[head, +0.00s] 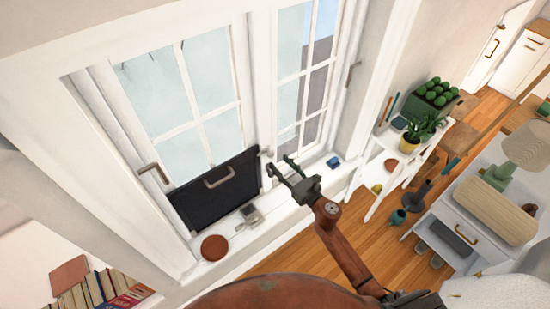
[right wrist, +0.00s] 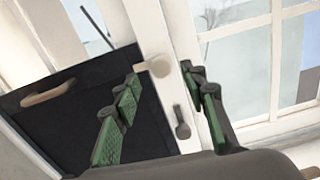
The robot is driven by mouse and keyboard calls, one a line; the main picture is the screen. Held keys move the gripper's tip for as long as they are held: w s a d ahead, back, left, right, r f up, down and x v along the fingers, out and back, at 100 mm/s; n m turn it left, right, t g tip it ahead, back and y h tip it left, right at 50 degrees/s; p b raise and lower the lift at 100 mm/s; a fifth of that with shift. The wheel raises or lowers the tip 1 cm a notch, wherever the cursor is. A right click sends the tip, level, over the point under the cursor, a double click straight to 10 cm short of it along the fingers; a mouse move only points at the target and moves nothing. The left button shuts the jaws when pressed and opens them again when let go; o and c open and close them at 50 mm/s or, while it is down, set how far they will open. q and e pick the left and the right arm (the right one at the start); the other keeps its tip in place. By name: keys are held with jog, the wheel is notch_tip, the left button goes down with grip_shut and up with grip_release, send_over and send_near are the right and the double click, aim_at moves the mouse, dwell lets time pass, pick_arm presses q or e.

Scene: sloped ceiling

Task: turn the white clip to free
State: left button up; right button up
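A white clip (right wrist: 155,67), cream-toned with a round end, sits on the white window frame beside a dark panel (right wrist: 75,120). A grey clip (right wrist: 182,123) is below it on the same frame. The dark panel (head: 215,190) stands across the lower left window in the head view. My right gripper (head: 279,165) is at the panel's right edge, by the frame post. In the right wrist view the right gripper (right wrist: 166,78) is open, with its green-padded fingers apart and the white clip near their tips. Contact with the clip cannot be told. My left gripper is not in view.
The sill holds a brown round disc (head: 214,247), a small grey object (head: 249,214) and a blue object (head: 333,162). The panel has a handle (head: 219,178). A white shelf (head: 372,170) with plants stands to the right.

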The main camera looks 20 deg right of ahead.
aim_at(272, 156)
jog(key=shift+x, duration=2.2)
jog(key=shift+c, duration=0.2)
grip_shut()
